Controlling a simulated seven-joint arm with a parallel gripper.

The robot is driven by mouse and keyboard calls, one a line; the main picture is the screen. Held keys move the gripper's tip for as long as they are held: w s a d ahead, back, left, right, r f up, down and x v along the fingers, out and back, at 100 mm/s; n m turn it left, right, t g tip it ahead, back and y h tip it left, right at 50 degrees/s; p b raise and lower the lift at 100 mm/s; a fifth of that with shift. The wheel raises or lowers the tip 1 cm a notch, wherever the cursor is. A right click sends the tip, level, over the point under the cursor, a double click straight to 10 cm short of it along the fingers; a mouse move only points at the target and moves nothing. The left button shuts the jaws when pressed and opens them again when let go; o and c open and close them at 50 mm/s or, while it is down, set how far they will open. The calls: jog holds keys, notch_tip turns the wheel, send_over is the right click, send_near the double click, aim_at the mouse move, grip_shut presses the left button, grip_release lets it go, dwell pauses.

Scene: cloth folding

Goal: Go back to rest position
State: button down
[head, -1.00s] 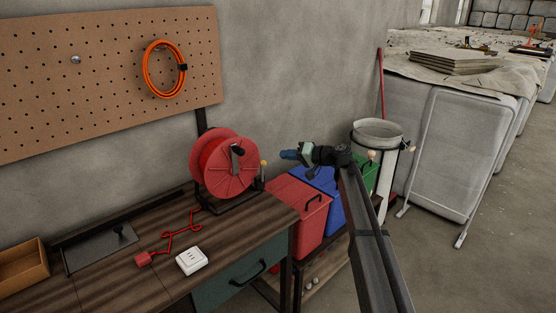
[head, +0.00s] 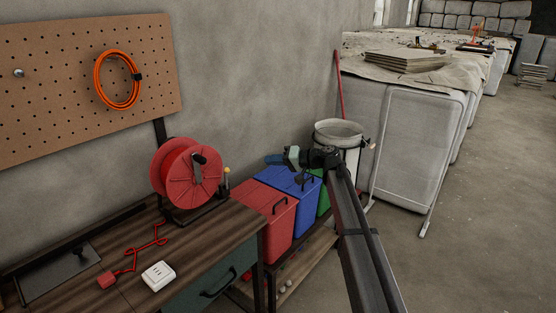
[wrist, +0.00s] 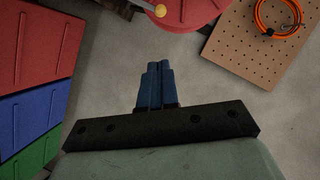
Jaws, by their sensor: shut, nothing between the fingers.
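My gripper (head: 270,160) is at the end of my raised arm, near the middle of the head view, and it points left. It appears above the red and blue bins and in front of the grey wall. In the wrist view its blue fingers (wrist: 154,86) are together with nothing between them. No cloth shows in any view.
The wooden workbench (head: 215,240) stands at lower left. On it are a red cable reel (head: 190,175), a white socket box (head: 158,276) and a red cord (head: 145,247). Red (head: 270,215), blue (head: 300,190) and green (head: 324,200) bins stand beside it. Open floor (head: 480,240) lies right.

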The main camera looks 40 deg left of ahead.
jog(key=shift+m, duration=0.3)
jog(key=s+d+f+m+t+h, duration=0.1)
jog(key=s+d+f+h, duration=0.3)
jog(key=d+f, duration=1.05)
jog(key=s+d+f+m+t+h, duration=0.25)
jog(key=d+f+h, duration=0.25)
jog(key=d+f, duration=0.95)
jog(key=s+d+f+m+t+h, duration=0.1)
jog(key=s+d+f+h, duration=0.35)
jog(key=d+f, duration=1)
jog(key=s+d+f+g+h, duration=0.1)
jog(key=s+d+f, duration=0.25)
jog(key=d, duration=0.25)
jog(key=s+d+f+m, duration=0.1)
jog(key=s+d+f, duration=0.25)
jog(key=d, duration=0.25)
jog(key=s+d+f+g+h, duration=0.1)
jog(key=s+d+f, duration=0.25)
jog(key=d, duration=0.25)
jog(key=s+d+f+m+g, duration=0.2)
jog(key=s+d+f, duration=0.1)
jog(key=s+d, duration=0.4)
jog(key=s+d+f+m+g, duration=0.2)
jog(key=s+d+f, duration=0.2)
jog(key=s, duration=0.9)
jog(key=d+y, duration=0.1)
jog(key=d, duration=0.2)
jog(key=shift+d+f, duration=0.25)
jog(key=shift+d, duration=0.05)
